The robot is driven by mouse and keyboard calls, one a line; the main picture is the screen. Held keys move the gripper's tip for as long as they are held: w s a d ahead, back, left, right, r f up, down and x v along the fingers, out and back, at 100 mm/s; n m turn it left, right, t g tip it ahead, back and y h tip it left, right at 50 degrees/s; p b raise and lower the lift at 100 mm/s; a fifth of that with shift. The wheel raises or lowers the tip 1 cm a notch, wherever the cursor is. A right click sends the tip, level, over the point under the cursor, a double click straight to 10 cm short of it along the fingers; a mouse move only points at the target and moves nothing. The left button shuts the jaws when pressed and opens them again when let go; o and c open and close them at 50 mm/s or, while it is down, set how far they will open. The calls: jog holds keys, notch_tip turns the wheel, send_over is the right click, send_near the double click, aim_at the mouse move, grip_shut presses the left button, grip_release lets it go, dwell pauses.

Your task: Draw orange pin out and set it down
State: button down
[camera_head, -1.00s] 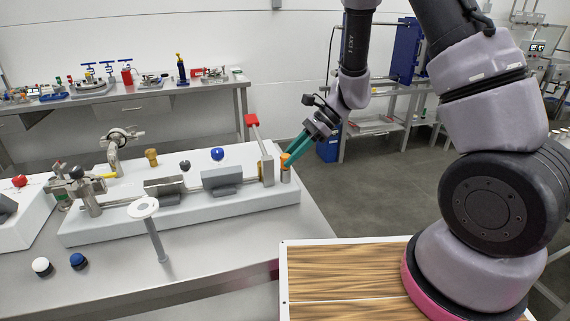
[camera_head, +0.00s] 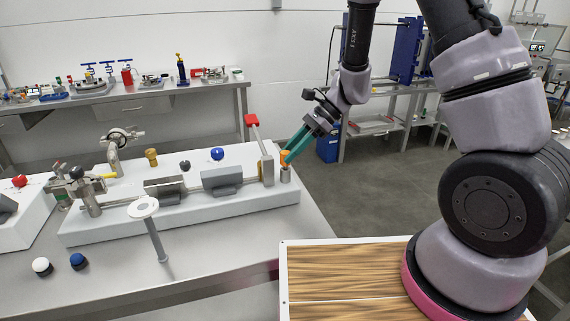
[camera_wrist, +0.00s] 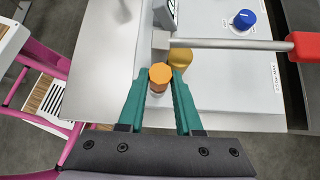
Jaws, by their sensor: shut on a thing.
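The orange pin (camera_head: 285,156) is at the right end of the white fixture base (camera_head: 225,206), over a short grey metal socket (camera_head: 286,174). Its orange hexagonal top shows in the wrist view (camera_wrist: 160,73). My gripper (camera_head: 290,157) reaches down from the upper right with its teal fingers at the pin. In the wrist view my gripper (camera_wrist: 161,88) has one finger on each side of the pin, shut on it. The pin looks upright. I cannot tell how much of its lower part is inside the socket.
A red-handled lever (camera_head: 252,121) stands just left of the pin, and a brass-coloured round part (camera_wrist: 180,59) sits close by. A blue knob (camera_head: 217,154) is farther left. A white-topped post (camera_head: 144,208) stands in front. Bare steel table (camera_head: 215,250) lies at the front.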

jog(key=shift+r, duration=1.3)
jog(key=shift+r, duration=2.85)
